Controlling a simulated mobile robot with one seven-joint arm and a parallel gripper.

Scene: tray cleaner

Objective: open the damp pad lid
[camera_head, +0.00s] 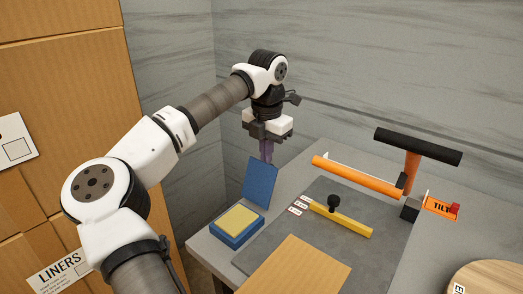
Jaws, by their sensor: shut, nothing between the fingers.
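The damp pad box is a small blue box (225,238) at the left edge of the grey table, with a pale yellow pad (238,219) in it. Its blue lid (259,183) stands up steeply at the far side of the box, leaning back to the right, so the pad is uncovered. My gripper (267,159) points down just behind the lid's top edge. Its fingers are shut and empty. The lid's edge hides or meets the fingertips, and I cannot tell whether they touch.
A dark grey mat (330,216) holds a yellow bar with a black knob (340,214) and a wooden board (296,267). An orange arm (355,174) with a black-topped post stands behind, near an orange TILT tag (441,207). A round wooden piece (492,281) is at lower right.

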